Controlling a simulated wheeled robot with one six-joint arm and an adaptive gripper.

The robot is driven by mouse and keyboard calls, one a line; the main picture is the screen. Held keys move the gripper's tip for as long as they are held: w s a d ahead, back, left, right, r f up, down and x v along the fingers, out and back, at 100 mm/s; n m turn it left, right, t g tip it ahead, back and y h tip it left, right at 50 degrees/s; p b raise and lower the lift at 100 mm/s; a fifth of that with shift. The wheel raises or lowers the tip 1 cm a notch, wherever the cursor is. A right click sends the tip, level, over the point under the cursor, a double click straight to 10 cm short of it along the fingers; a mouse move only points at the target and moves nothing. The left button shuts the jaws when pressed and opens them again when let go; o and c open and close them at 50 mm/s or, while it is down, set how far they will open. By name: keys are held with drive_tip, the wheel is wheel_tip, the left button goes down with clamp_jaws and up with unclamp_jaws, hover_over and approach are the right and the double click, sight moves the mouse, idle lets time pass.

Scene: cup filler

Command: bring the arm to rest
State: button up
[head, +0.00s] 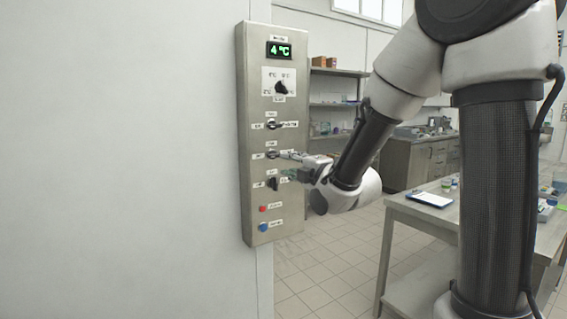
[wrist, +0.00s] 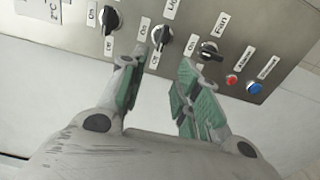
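My arm reaches in from the right toward a steel control panel (head: 249,90) on the wall. My gripper (head: 286,165) is in front of the panel's lower half, level with the middle and lower switches. In the wrist view my gripper (wrist: 163,64) has its green-padded fingers spread apart with nothing between them. The middle switch (wrist: 163,36) lies just beyond the gap between the fingertips; I cannot tell whether a finger touches it. The Fan switch (wrist: 208,51) is beyond the right finger and turned differently from the other two.
The panel has a display (head: 279,50) reading 4 °C, a dial (head: 281,87), an upper switch (head: 272,125), a red button (head: 263,209) and a blue button (head: 263,227). A table (head: 420,216) with a clipboard (head: 430,199) stands at the right. Tiled floor lies between.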

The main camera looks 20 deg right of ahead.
drive_tip(key=shift+s+d, duration=0.1)
drive_tip(key=shift+s, duration=0.25)
drive_tip(key=s+d+f+m+g+h, duration=0.1)
drive_tip(key=s+f+m+g, duration=0.1)
drive_tip(key=f+m+g, duration=0.3)
drive_tip(key=s+d+f+m+g+h, duration=0.1)
drive_tip(key=s+d+f+m+h, duration=0.15)
drive_tip(key=f, duration=0.45)
drive_tip(key=s+d+f+m+g, duration=0.3)
drive_tip(key=s+m+g, duration=0.15)
drive_tip(key=s, duration=0.25)
drive_tip(key=s+d+r+m, duration=0.2)
drive_tip(key=s+m, duration=0.1)
drive_tip(key=s, duration=0.4)
drive_tip(key=s+d+r+m+g+h, duration=0.1)
drive_tip(key=s+d+r+m, duration=0.1)
drive_tip(key=s, duration=0.5)
drive_tip(key=s+d+r+m+g+h, duration=0.1)
drive_tip(key=s+d+r+m, duration=0.1)
drive_tip(key=s+r+m, duration=0.2)
drive_tip(key=shift+s+d+r+m, duration=0.2)
drive_tip(key=shift+s+m, duration=0.2)
drive_tip(key=shift+s, duration=1.1)
